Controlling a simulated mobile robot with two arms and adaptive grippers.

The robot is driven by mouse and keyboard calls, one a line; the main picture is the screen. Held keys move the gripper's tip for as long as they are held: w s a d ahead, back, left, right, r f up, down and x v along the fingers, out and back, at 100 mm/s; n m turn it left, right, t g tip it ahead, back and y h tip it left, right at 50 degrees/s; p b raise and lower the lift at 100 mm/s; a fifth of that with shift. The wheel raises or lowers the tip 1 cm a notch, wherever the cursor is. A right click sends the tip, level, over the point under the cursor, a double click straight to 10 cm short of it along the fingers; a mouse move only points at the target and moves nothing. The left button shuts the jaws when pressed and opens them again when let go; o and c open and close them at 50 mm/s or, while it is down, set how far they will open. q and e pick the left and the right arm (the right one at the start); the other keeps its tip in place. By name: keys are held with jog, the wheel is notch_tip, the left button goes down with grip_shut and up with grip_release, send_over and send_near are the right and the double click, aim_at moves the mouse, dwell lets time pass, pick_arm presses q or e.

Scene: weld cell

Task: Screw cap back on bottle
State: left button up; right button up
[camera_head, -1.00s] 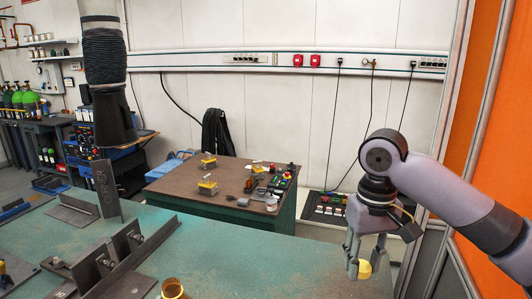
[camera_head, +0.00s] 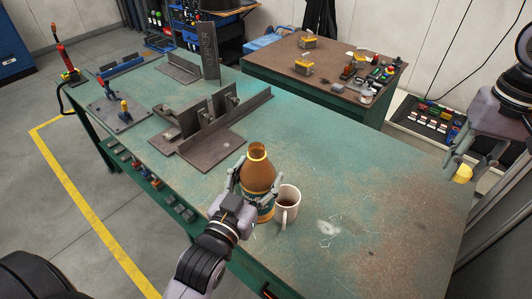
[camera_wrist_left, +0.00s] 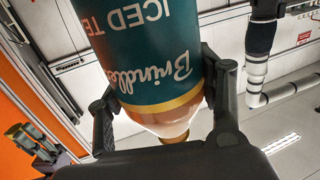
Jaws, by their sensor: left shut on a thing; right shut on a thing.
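The amber bottle (camera_head: 258,172) with an open gold-rimmed neck is near the front edge of the green bench. My left gripper (camera_head: 255,184) is shut around its body. In the left wrist view, the bottle's teal "Brindle… ICED TE…" label (camera_wrist_left: 150,50) appears upside down between the fingers.
A white mug (camera_head: 288,203) stands close to the bottle's right side. Steel angle plates and a fixture (camera_head: 210,125) occupy the bench behind and left. The bench's right part (camera_head: 370,200) is clear. A brown-topped table (camera_head: 325,70) with small tools stands behind.

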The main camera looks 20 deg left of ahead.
pick_arm(q)
jog(key=s+d+f+m+g+h, duration=0.1)
jog(key=s+d+m+g+h, duration=0.1)
jog(key=d+m+g+h, duration=0.2)
jog(key=d+m+h, duration=0.3)
jog(key=d+h, duration=0.3)
jog(key=d, duration=0.3)
jog(key=shift+f+h, duration=0.3)
jog(key=shift+f, duration=0.1)
pick_arm(e)
jog(key=s+a+r+n, duration=0.2)
jog(key=s+a+n, duration=0.1)
jog(key=a, duration=0.9)
jog(key=s+a+r+n, duration=0.1)
jog(key=s+a+n, duration=0.3)
jog(key=a, duration=0.8)
jog(key=shift+s+r+n, duration=0.3)
jog(key=shift+s+r, duration=0.1)
jog(key=shift+s, duration=0.3)
jog(key=shift+f, duration=0.15)
notch_tip(320, 180, down, 4)
jog(key=shift+r, duration=0.15)
